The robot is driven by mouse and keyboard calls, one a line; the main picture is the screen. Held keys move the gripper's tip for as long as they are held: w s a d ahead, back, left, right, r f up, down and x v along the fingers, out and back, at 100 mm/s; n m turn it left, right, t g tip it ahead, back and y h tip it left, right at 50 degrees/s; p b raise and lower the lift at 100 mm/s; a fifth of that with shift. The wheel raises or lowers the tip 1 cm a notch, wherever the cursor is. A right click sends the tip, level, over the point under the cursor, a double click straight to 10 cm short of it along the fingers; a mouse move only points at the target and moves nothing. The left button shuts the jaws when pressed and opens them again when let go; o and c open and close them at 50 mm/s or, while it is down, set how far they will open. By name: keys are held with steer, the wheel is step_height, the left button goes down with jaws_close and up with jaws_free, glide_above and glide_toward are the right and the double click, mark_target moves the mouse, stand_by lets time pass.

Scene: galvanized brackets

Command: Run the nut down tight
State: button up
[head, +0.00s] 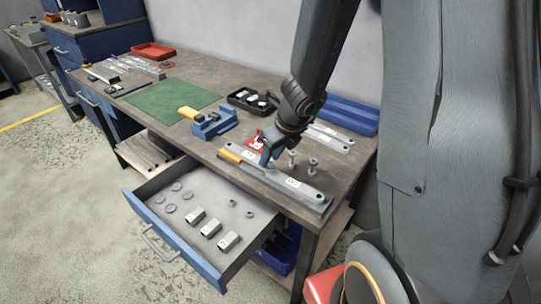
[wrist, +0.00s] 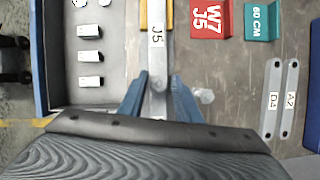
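A long galvanized bracket bar (head: 318,196) lies along the front of the bench, with white labels. In the wrist view the bar (wrist: 156,60) carries a J5 label and runs between my two blue fingers. My gripper (head: 267,160) is low over this bar; its fingertips (wrist: 158,78) stand on either side. I cannot tell whether they touch anything, and a nut between them cannot be made out. Two upright bolts (head: 312,166) stand just behind the bar; one shows right of my fingers in the wrist view (wrist: 205,96). Small nut-like rings (head: 250,214) lie in the open drawer.
The open drawer (head: 214,273) juts out in front, holding washers and square blocks (head: 228,240). A red W7 J5 card (wrist: 206,18) and teal 60 CM card (wrist: 262,20) stand nearby. A blue vise-like fixture (head: 214,124), black tray (head: 250,100) and green mat (head: 165,100) are further left.

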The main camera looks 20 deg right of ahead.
steer(key=n+y+p, duration=0.1)
steer(key=n, duration=0.2)
steer(key=shift+g, duration=0.4)
steer(key=n+g+y+p, duration=0.1)
steer(key=n+p, duration=0.1)
steer(key=n, duration=0.2)
steer(key=shift+n, duration=0.4)
steer(key=shift+c, duration=0.3)
jaws_close()
